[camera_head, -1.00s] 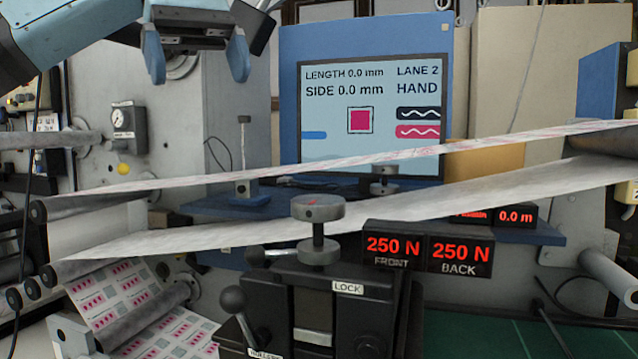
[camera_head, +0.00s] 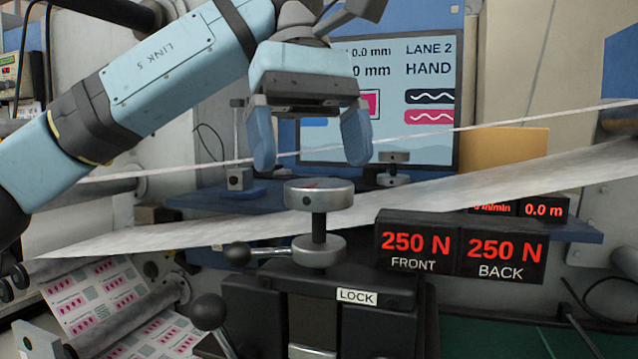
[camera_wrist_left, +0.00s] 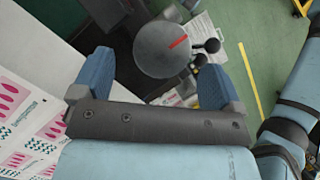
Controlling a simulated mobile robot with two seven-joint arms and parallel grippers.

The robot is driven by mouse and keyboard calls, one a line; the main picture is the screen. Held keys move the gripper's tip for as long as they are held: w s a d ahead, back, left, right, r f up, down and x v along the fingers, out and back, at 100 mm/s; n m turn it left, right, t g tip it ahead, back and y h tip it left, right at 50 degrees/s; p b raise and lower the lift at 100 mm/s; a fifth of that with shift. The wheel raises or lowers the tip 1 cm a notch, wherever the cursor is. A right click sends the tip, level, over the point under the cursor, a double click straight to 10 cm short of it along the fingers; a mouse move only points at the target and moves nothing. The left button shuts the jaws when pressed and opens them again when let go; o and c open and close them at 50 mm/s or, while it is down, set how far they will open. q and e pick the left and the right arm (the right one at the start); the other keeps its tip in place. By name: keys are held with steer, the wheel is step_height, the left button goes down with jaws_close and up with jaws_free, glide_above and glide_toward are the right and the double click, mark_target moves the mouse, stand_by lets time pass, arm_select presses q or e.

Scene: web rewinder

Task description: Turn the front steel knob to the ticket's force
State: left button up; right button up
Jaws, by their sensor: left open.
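The front steel knob (camera_head: 319,194) is a round grey disc on a post above the black tension unit, with a red mark on its top. My left gripper (camera_head: 314,160) is open and empty just above the knob, its blue fingers pointing down. In the left wrist view the knob (camera_wrist_left: 162,48) lies beyond and between the open fingertips (camera_wrist_left: 155,62), apart from them, its red mark toward the upper right. The front display (camera_head: 414,244) reads 250 N, and so does the back display (camera_head: 501,252). I cannot make out a readable ticket. My right gripper does not show.
A second, smaller knob (camera_head: 394,168) stands behind the web. The pale web (camera_head: 480,192) slants across just behind the front knob. A black ball lever (camera_head: 238,254) sticks out left near the LOCK label (camera_head: 357,297). The screen (camera_head: 428,125) stands behind, partly covered by my arm.

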mark_target(318, 182)
arm_select(q)
steer(key=shift+s+f, duration=0.4)
steer(key=shift+f, duration=0.2)
steer(key=shift+s+f, duration=0.35)
steer(key=shift+f, duration=0.2)
steer(key=shift+d+f, duration=0.15)
steer(key=shift+f, duration=0.05)
steer(key=shift+w, duration=0.1)
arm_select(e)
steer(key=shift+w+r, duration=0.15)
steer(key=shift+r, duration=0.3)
arm_select(q)
steer(key=c, duration=0.9)
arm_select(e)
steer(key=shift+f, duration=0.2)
arm_select(q)
steer(key=shift+n, duration=0.3)
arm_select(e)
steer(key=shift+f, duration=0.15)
